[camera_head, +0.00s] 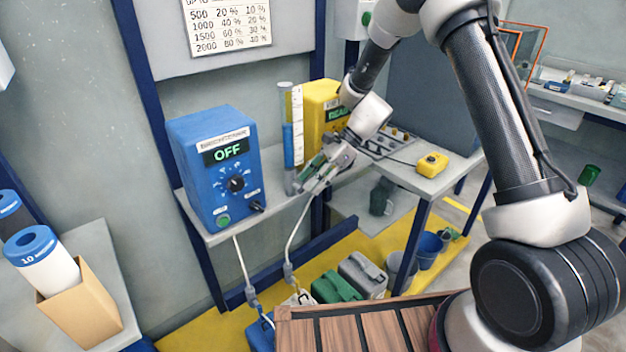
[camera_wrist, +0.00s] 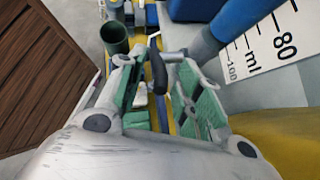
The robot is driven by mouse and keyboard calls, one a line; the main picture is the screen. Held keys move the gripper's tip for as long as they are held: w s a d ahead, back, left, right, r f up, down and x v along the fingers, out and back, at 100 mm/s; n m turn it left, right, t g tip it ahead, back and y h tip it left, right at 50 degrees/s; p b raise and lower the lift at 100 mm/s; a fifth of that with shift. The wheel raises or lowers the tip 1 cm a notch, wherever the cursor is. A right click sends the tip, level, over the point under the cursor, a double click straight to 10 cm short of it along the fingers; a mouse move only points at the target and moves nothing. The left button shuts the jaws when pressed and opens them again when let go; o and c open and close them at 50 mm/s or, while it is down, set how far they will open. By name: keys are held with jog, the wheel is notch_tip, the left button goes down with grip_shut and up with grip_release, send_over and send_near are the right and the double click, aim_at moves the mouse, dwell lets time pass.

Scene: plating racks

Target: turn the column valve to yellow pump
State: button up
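The column (camera_head: 289,145) is a clear upright tube with blue liquid and a white scale, between the blue and yellow pumps; it also shows in the wrist view (camera_wrist: 207,42). The yellow pump (camera_head: 318,108) stands behind it, partly hidden by my arm, with a green display. My gripper (camera_head: 311,178) is low beside the column's foot. In the wrist view my gripper (camera_wrist: 150,62) has its green-padded fingers apart, with a black lever-like piece (camera_wrist: 158,70) showing between them. Whether this is the valve handle, and whether the fingers touch it, I cannot tell. The valve's setting is hidden.
The blue pump (camera_head: 219,160) reads OFF at the shelf's left. A wooden slatted surface (camera_head: 355,330) is in front.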

aim_at(300, 190)
grip_shut()
jog(key=shift+r, duration=0.2)
jog(key=shift+s+a+r+t+h, duration=0.1)
jog(key=shift+a+r+t+h, duration=0.15)
jog(key=shift+h, duration=0.25)
jog(key=shift+a+r+t+h, duration=0.1)
jog(key=shift+t+h, duration=0.25)
jog(key=shift+h, duration=0.15)
jog(key=t+h, duration=0.1)
jog(key=a+r+t+h, duration=0.1)
jog(key=shift+s+n+h, duration=0.3)
jog(key=shift+n+h, duration=0.1)
jog(key=t+h, duration=0.1)
jog(key=a+h, duration=0.1)
jog(key=h, duration=0.1)
jog(key=shift+s+r+t, duration=0.15)
jog(key=shift+s+t, duration=0.25)
jog(key=shift+s+a+n+t+h, duration=0.15)
jog(key=shift+a+n+t+h, duration=0.1)
jog(key=shift+t+h, duration=0.4)
jog(key=shift+s+a+n+t+h, duration=0.2)
jog(key=shift+t+h, duration=0.25)
jog(key=shift+h, duration=0.4)
jog(key=shift+w, duration=0.1)
